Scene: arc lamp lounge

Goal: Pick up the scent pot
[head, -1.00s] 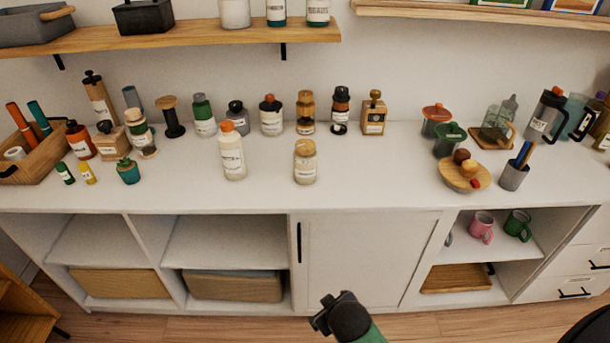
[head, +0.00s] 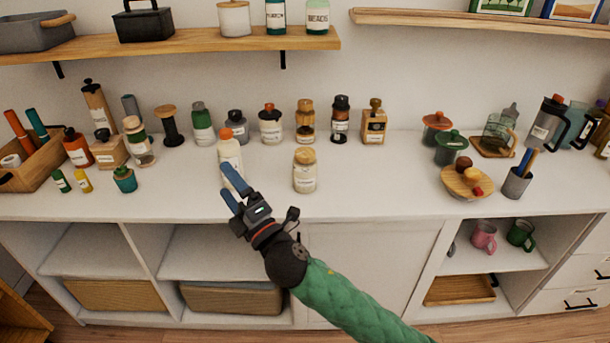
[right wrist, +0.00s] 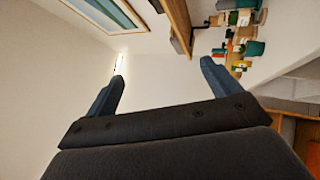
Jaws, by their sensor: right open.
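Several labelled pots and bottles stand on the white counter, and I cannot tell for sure which is the scent pot. A cream jar with a wooden lid (head: 305,172) stands alone near the middle. A white bottle with an orange cap (head: 229,152) is left of it, its lower part partly hidden by my gripper. A small teal pot (head: 124,180) is further left. My right gripper (head: 227,181) is open and empty, in front of the white bottle; I cannot tell whether they touch. Its spread fingers show in the right wrist view (right wrist: 162,74). My left gripper is out of view.
A wall shelf (head: 180,42) hangs above.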

